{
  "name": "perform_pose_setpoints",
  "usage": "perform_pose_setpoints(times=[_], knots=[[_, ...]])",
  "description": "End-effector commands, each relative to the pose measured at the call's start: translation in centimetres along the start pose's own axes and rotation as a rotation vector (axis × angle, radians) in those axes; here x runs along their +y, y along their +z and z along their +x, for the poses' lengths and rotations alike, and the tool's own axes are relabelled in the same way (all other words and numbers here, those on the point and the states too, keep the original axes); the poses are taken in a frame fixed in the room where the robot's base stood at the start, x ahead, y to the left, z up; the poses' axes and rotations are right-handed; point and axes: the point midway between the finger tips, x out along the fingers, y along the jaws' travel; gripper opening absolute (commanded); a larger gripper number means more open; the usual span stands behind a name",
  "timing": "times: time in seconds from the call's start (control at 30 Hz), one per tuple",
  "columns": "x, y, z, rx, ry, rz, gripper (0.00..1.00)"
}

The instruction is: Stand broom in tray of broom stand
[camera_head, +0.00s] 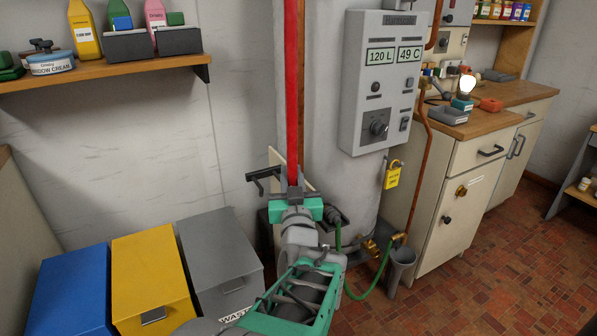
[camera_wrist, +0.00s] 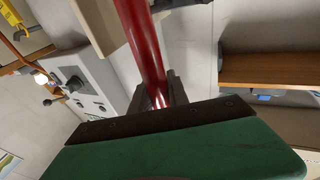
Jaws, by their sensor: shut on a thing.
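The broom's red handle (camera_head: 291,90) stands close to upright in the head view and runs out of the top of the picture. My gripper (camera_head: 294,192) is shut on this handle. In the wrist view the handle (camera_wrist: 141,45) passes between the dark fingers of my gripper (camera_wrist: 159,96). The broom's lower end is hidden. What looks like the broom stand shows behind my gripper as a cream upright board (camera_head: 275,158) with a dark bracket (camera_head: 262,178) in front. Its tray is mostly hidden behind my arm, and I cannot tell whether the broom touches it.
Blue (camera_head: 72,290), yellow (camera_head: 152,278) and grey (camera_head: 218,262) bins stand at left. A wall shelf (camera_head: 100,72) holds bottles. Tiled floor (camera_head: 480,290) is free at lower right.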

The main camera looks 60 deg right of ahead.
Motion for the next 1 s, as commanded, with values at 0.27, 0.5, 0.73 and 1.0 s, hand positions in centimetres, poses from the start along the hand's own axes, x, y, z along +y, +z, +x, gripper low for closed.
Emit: perform_pose_setpoints(times=[0.27,0.5,0.73,1.0], knots=[[-1.3,-0.1,3.1,0.001,-0.002,0.001,0.00],[-2.4,0.3,5.6,0.002,-0.002,0.001,0.00],[-3.4,0.8,8.0,0.001,-0.002,0.001,0.00],[-4.6,1.4,10.7,0.003,-0.003,-0.001,0.00]])
